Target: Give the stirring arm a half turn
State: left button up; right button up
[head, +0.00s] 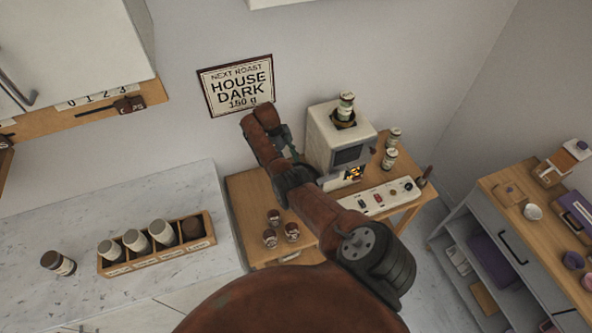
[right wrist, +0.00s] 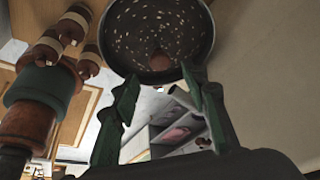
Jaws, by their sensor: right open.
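My left gripper does not show.
Small brown-lidded jars (head: 273,217) stand on the wooden cart (head: 243,192), left of my arm. A white control panel (head: 380,197) lies to the right. A crate of canisters (head: 118,268) sits on the marble counter (head: 190,190). A drawer cabinet (head: 498,225) stands at the right.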

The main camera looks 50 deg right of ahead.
jog(key=v, duration=0.6)
jog(key=shift+s, duration=0.1)
jog(key=shift+s, duration=0.1)
